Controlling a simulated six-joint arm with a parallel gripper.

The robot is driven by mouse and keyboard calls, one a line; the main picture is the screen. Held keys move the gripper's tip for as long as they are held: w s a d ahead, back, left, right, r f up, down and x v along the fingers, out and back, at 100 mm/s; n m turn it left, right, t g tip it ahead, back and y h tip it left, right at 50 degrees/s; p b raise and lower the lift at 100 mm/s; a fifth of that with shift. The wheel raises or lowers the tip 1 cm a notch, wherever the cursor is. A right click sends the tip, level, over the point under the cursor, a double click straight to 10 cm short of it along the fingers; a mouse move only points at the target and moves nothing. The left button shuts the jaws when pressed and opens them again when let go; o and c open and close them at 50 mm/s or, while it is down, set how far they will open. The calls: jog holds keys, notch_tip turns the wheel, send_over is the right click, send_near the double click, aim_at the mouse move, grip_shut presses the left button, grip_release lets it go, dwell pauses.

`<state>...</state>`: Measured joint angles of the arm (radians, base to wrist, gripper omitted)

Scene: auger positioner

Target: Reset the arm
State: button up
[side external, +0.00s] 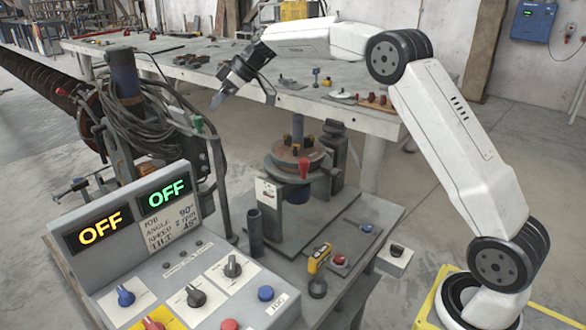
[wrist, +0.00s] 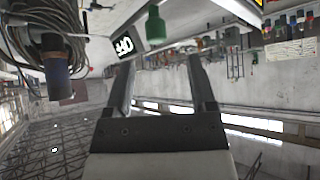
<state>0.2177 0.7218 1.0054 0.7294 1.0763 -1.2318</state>
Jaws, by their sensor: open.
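My gripper (side external: 217,99) is raised in the side external view, left of the positioner, and points down to the left. In the wrist view its two fingers (wrist: 160,66) stand apart with nothing between them. My white arm (side external: 455,140) rises from its base at the lower right, and its upper links reach left over the grey bench. The positioner (side external: 298,158) stands on its plate below and to the right of my gripper, with a round top and a red-handled part. The control panel (side external: 185,245) at the front left shows two displays (side external: 100,228) reading OFF.
A long grey bench (side external: 260,75) runs behind, with small parts on it. Coiled cables (side external: 150,120) and a dark auger (side external: 40,80) are at the left. Open floor lies at the right.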

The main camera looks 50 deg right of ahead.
jog(key=s+a+f+m+g+h, duration=0.1)
jog(key=s+f, duration=0.5)
jog(key=s, duration=0.6)
jog(key=s+a+f+m+g+h, duration=0.1)
jog(key=s+f+m+h, duration=0.2)
jog(key=s, duration=0.9)
jog(key=s+a+f+m+g+h, duration=0.1)
jog(key=s+f+m, duration=0.3)
jog(key=s+f, duration=0.6)
jog(key=s+h, duration=0.1)
jog(key=s, duration=0.1)
jog(key=shift+s+a+f+m+g, duration=0.15)
jog(key=shift+s+a+m+g, duration=0.15)
jog(key=shift+a+m, duration=0.1)
